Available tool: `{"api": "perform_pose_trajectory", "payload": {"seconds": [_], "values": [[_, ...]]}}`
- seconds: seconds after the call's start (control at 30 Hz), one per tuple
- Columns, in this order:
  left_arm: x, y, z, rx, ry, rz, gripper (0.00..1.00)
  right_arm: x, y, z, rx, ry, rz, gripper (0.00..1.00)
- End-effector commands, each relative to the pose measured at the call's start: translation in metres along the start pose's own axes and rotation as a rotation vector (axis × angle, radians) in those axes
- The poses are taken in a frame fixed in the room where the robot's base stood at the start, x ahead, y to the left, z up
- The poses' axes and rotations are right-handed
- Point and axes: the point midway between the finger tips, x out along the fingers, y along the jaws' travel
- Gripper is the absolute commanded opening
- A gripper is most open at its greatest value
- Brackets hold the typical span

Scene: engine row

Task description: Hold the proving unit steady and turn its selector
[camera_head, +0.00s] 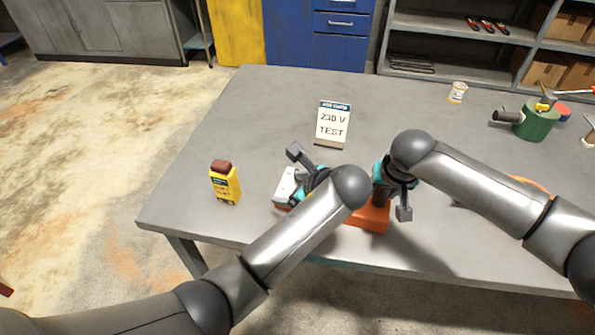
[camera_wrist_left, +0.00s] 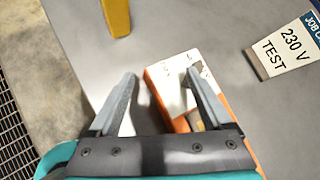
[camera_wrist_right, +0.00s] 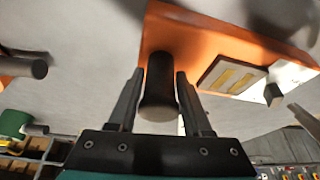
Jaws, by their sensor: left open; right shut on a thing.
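The proving unit (camera_head: 368,217) is an orange block near the table's front edge, partly hidden by my arms. Its white face (camera_head: 285,186) shows left of my left gripper. In the right wrist view its black upright post (camera_wrist_right: 160,88) stands between the fingers of my right gripper (camera_wrist_right: 160,75), which is shut on it. A small dark grey block, seemingly the selector (camera_wrist_right: 273,95), stands by the white face. My left gripper (camera_wrist_left: 160,75) is open, one finger over the white face, the other beside the unit. Whether it touches the selector I cannot tell.
A yellow tester (camera_head: 225,184) with a brown top stands left of the unit. A "230 V TEST" card (camera_head: 332,125) stands behind. A cup (camera_head: 457,92) and a green container (camera_head: 537,120) are at the back right.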

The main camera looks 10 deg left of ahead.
Motion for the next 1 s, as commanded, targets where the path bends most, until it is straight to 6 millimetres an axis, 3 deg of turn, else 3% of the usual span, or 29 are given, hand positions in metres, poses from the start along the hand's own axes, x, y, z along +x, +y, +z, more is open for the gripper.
{"api": "perform_pose_trajectory", "payload": {"seconds": [0.23,0.5,0.8,1.0], "values": [[0.017,-0.002,0.033,-0.443,0.304,0.193,0.83,-0.001,-0.001,-0.001,0.0,0.002,-0.001,0.0],[-0.001,-0.021,0.069,-0.858,0.655,0.357,0.83,-0.001,0.0,-0.001,0.0,0.002,-0.001,0.0],[-0.026,-0.037,0.097,-1.061,0.89,0.438,0.83,-0.001,0.0,-0.001,0.0,0.002,-0.001,0.0],[-0.021,-0.04,0.087,-1.077,0.915,0.451,0.83,-0.001,0.0,-0.001,0.0,0.002,-0.001,0.0]]}}
